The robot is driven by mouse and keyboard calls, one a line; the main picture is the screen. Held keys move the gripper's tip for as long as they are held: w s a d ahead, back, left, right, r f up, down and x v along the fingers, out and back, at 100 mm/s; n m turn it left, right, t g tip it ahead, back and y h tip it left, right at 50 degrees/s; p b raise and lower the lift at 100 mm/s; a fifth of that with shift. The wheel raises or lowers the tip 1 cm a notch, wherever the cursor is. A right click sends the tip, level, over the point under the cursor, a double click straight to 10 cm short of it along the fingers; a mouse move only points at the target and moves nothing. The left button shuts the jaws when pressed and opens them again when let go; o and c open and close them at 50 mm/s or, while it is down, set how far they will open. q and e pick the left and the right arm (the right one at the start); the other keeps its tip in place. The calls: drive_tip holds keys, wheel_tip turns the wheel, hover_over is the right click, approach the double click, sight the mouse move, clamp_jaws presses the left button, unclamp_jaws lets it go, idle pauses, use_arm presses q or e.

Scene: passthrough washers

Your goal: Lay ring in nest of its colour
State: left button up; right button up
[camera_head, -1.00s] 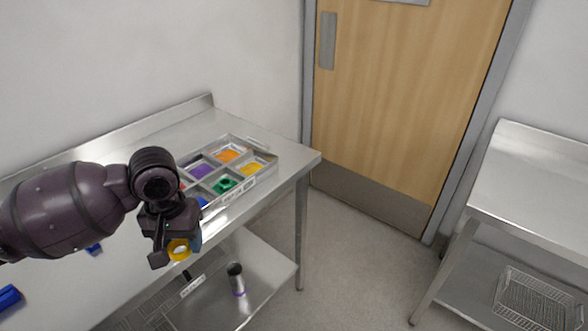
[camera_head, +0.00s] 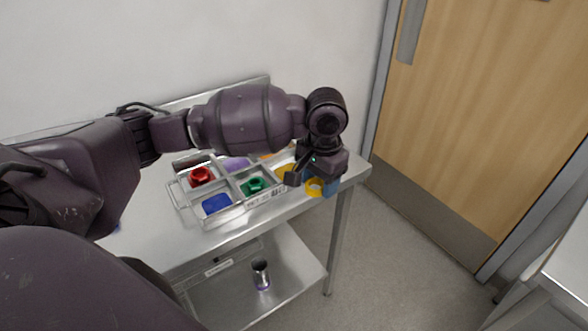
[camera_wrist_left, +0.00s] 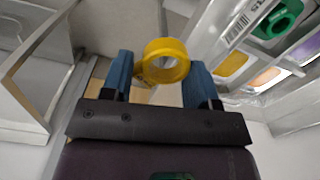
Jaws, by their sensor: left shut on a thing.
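My left gripper (camera_head: 314,183) is shut on a yellow ring (camera_head: 308,187), held at the right end of the sorting tray (camera_head: 236,212), near the table's front edge. In the left wrist view, the yellow ring (camera_wrist_left: 164,46) sits between the two blue fingertips. The yellow nest (camera_head: 284,171) is partly hidden behind my gripper; it also shows in the left wrist view (camera_wrist_left: 232,63). A red ring (camera_head: 201,176) and a green ring (camera_head: 254,186) lie in their matching nests. The blue nest (camera_head: 216,204) and purple nest (camera_head: 236,163) look empty. The orange nest is mostly hidden by my arm.
The steel table (camera_head: 150,230) stands against the wall, with a lower shelf holding a dark cup (camera_head: 261,273). A wooden door (camera_head: 465,110) is to the right. Another steel table (camera_head: 565,270) edges in at the lower right. The floor between is clear.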

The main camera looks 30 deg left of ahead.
use_arm(q)
drive_tip(key=w+a+r+m, duration=0.2)
drive_tip(key=w+a, duration=0.1)
wheel_tip(320, 180, up, 8)
drive_tip(key=m, duration=0.9)
hover_over(290, 166)
drive_tip(key=s+d, duration=0.2)
drive_tip(key=s, duration=0.1)
drive_tip(key=f, duration=0.8)
drive_tip(key=f+b, duration=0.1)
drive_tip(key=f, duration=0.4)
drive_tip(key=shift+w+a+f, duration=0.1)
drive_tip(key=shift+w, duration=0.15)
drive_tip(key=shift+f, duration=0.65)
wheel_tip(290, 166, down, 5)
drive_tip(key=shift+f+b, duration=0.1)
drive_tip(key=shift+b, duration=0.25)
use_arm(e)
drive_tip(key=shift+s+f, duration=0.2)
drive_tip(key=shift+f, duration=0.4)
drive_tip(key=shift+s+f, duration=0.2)
drive_tip(key=shift+f, duration=0.35)
drive_tip(key=shift+s, duration=0.15)
use_arm(q)
drive_tip(key=o, duration=0.9)
drive_tip(key=shift+f, duration=0.1)
use_arm(e)
drive_tip(key=shift+s+d+f+g, duration=0.1)
drive_tip(key=shift+s+f+g, duration=0.15)
drive_tip(key=shift+s+g, duration=0.05)
